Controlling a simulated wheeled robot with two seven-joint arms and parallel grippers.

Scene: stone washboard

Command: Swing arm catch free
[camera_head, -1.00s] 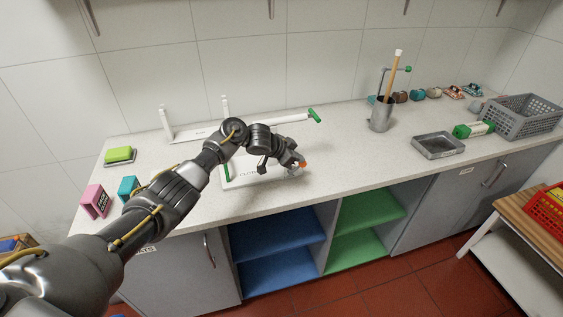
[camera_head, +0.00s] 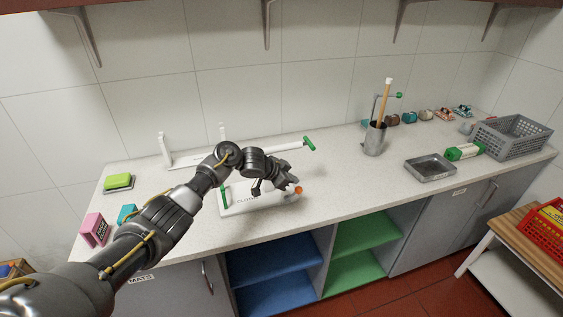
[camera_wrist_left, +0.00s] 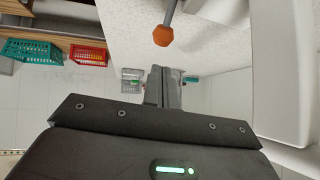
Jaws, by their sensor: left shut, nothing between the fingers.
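A long white arm with a green grip (camera_head: 309,144) lies low over the back of the counter, in the head view. In front of it is a white lettered plate (camera_head: 232,209) with a green upright part (camera_head: 224,195) at its left. An orange knob (camera_head: 298,190) stands at the plate's right end. It also shows in the left wrist view (camera_wrist_left: 163,36), a hexagonal tip on a grey rod. My left gripper (camera_head: 292,182) is shut and empty, close beside the knob. In the wrist view its fingers (camera_wrist_left: 162,84) appear apart from the knob. My right gripper is out of view.
A grey cup (camera_head: 374,140) with a wooden-handled tool, a metal tray (camera_head: 430,168) and a grey basket (camera_head: 513,138) stand to the right. A green sponge (camera_head: 118,182) and a pink block (camera_head: 95,229) lie at the left. The counter between plate and tray is clear.

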